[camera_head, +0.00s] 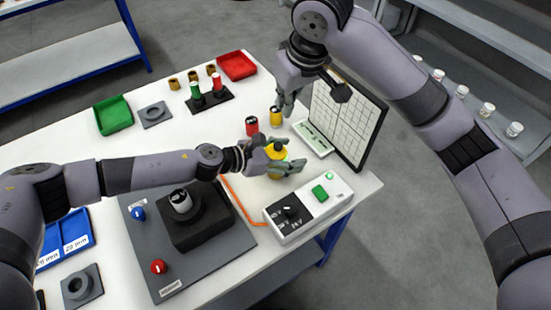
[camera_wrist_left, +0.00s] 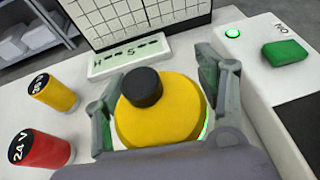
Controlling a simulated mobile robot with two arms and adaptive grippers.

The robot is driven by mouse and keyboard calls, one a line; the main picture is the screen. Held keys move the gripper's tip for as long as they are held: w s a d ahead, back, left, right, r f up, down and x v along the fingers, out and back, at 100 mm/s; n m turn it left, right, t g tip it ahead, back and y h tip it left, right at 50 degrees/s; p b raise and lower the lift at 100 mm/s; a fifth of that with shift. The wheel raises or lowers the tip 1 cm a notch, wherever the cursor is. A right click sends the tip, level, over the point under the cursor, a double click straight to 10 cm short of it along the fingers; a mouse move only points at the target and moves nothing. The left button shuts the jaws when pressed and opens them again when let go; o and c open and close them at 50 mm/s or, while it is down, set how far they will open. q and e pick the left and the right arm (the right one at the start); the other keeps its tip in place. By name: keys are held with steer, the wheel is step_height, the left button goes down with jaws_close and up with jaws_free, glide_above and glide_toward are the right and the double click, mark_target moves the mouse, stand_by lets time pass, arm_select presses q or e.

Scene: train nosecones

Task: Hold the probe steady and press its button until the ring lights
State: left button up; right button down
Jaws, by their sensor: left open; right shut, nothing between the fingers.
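The yellow round probe (camera_head: 275,152) sits at the right part of the white table. In the left wrist view the probe (camera_wrist_left: 165,115) has a black button (camera_wrist_left: 142,86) on top, and a thin green glow shows along its lower right edge. My left gripper (camera_head: 292,155) is open, with its fingers on either side of the probe; it also shows in the left wrist view (camera_wrist_left: 158,78). Whether the fingers touch the probe I cannot tell. My right gripper (camera_head: 287,103) is shut and empty, above and beyond the probe, apart from it.
A white box (camera_head: 308,212) with a green button and black dial stands close to the probe. A grid screen (camera_head: 346,122) stands behind. Red (camera_head: 252,127) and yellow (camera_head: 276,117) cylinders stand nearby. A grey fixture (camera_head: 185,240) lies under my left arm.

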arm_select(q)
steer(key=v, duration=1.2)
steer(key=shift+s+f, duration=0.1)
